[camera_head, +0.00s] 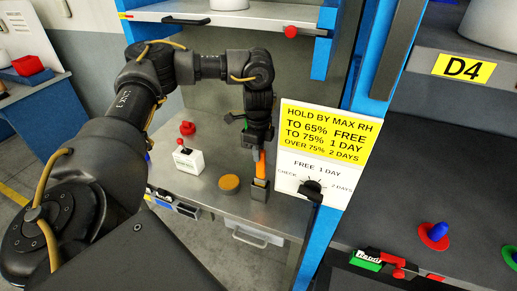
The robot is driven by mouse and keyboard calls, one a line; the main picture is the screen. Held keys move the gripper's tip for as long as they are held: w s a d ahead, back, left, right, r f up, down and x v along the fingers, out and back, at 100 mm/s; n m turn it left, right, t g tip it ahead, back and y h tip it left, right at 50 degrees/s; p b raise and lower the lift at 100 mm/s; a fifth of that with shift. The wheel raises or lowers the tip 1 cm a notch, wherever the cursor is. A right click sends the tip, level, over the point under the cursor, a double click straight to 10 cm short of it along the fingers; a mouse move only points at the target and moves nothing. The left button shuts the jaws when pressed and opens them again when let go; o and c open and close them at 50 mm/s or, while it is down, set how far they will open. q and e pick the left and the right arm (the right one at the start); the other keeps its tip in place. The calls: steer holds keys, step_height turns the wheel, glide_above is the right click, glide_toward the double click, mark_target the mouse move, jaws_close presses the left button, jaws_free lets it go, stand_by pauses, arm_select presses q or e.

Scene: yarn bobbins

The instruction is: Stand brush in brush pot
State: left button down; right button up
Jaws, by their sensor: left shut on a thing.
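My left gripper (259,146) points down over the grey bench and is shut on the orange brush (260,164). The brush is upright, with its orange part showing below the fingers. The small dark brush pot (259,190) stands on the bench straight below. The brush's lower end meets the pot's mouth in this view; I cannot tell how deep it sits or whether it touches the bottom. My right gripper is not in view.
A round tan disc (229,183) lies left of the pot. A white box with a red-knobbed lever (188,160) and a red knob (187,128) stand farther left. A humidity sign (323,150) and blue post (362,100) bound the right side.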

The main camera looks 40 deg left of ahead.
arm_select(q)
steer(key=shift+f+b, duration=0.8)
steer(key=shift+f, duration=1.4)
steer(key=c, duration=1.3)
jaws_free()
steer(key=shift+o, duration=0.2)
step_height(320, 180, up, 11)
steer(key=shift+f, duration=0.1)
